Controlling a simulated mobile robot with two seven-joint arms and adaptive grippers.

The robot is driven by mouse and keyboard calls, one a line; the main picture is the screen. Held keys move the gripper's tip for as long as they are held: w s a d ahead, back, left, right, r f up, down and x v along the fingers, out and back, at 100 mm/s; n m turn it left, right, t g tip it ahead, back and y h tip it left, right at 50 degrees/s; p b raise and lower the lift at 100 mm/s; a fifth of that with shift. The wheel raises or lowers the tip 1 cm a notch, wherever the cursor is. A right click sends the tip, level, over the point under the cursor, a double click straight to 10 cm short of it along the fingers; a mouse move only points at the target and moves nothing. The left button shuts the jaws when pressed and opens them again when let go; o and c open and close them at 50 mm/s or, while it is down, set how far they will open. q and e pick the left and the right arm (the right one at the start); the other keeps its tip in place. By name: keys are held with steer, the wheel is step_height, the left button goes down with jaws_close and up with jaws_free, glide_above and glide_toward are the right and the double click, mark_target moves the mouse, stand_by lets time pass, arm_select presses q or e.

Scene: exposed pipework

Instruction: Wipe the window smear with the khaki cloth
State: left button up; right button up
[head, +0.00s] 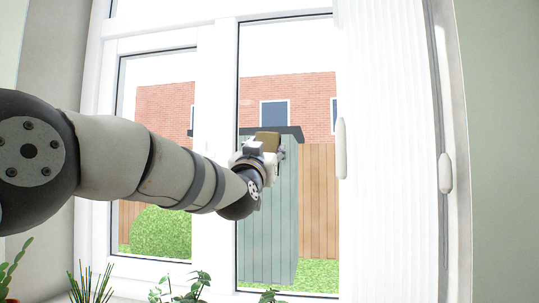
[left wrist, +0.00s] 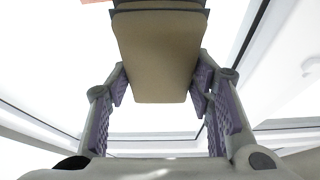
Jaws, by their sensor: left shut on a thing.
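The khaki cloth (head: 267,136) shows as a small block at the tip of my left gripper (head: 262,151), in front of the window pane (head: 317,115). In the left wrist view the khaki cloth (left wrist: 160,55) is a flat, folded pad between the purple-padded fingers of my left gripper (left wrist: 160,88), which is shut on it. I cannot tell whether the cloth touches the glass. A faint pale patch (head: 247,101) shows on the pane just up and left of the cloth; it may be the smear. My right gripper is not in view.
White window frame (head: 216,75) parts stand around the panes. A white handle (head: 341,148) is to the right of the cloth, and another handle (head: 445,172) is farther right. Plants (head: 190,287) stand along the bottom, below my left arm.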

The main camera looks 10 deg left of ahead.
mark_target(301, 142)
arm_select(q)
steer(key=shift+r, duration=0.3)
steer(key=shift+d, duration=3.85)
steer(key=s, duration=0.6)
steer(key=shift+s, duration=0.1)
steer(key=s, duration=0.2)
steer(key=shift+s, duration=0.4)
